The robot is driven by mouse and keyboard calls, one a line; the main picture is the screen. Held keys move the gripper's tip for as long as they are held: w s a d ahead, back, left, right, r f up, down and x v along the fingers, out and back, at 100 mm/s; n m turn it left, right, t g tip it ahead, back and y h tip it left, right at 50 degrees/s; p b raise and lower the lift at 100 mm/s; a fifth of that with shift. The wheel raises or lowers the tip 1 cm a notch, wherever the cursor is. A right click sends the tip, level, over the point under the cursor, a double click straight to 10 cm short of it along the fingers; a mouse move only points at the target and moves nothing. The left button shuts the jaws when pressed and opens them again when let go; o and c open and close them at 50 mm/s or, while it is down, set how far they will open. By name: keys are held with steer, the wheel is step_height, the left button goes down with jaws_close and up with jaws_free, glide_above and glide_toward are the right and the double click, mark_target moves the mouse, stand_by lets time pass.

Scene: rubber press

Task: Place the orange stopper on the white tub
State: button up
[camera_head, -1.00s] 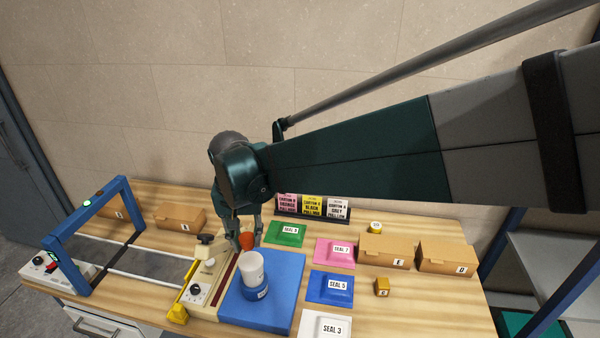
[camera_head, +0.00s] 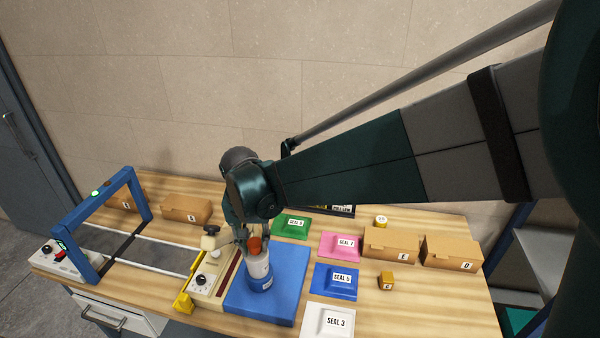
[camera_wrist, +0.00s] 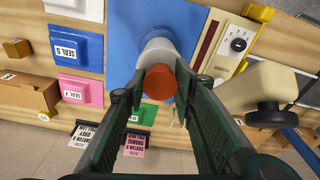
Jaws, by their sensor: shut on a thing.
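The orange stopper (camera_head: 255,246) is between the fingers of my gripper (camera_head: 254,241), which is shut on it. In the head view the stopper appears right at the top of the white tub (camera_head: 259,267). The tub stands upright in a round blue base (camera_head: 261,284) on the blue plate (camera_head: 285,305). In the wrist view the stopper (camera_wrist: 160,83) hides part of the tub (camera_wrist: 158,50), and the two look nearly in line. I cannot tell whether the stopper touches the tub's rim or is slightly above it.
A cream sealing machine (camera_head: 207,284) with a knob and yellow foot stands just left of the plate. Green (camera_head: 291,225), pink (camera_head: 340,246), blue (camera_head: 335,281) and white (camera_head: 327,321) seal pads lie to the right. Cartons (camera_head: 390,244) stand farther right. A blue frame (camera_head: 80,237) is at left.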

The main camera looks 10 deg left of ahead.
mark_target(254, 246)
steer(key=shift+f, duration=0.2)
steer(key=shift+f, duration=0.2)
steer(key=o, duration=0.9)
steer(key=shift+r, duration=0.25)
steer(key=shift+s+d+r, duration=0.1)
steer(key=shift+s+r, duration=0.15)
steer(key=shift+r, duration=1.75)
steer(key=shift+s+r, duration=0.25)
steer(key=shift+r, duration=1.7)
steer(key=shift+s+d+r, duration=0.1)
steer(key=shift+s+r, duration=0.15)
steer(key=shift+r, duration=1.75)
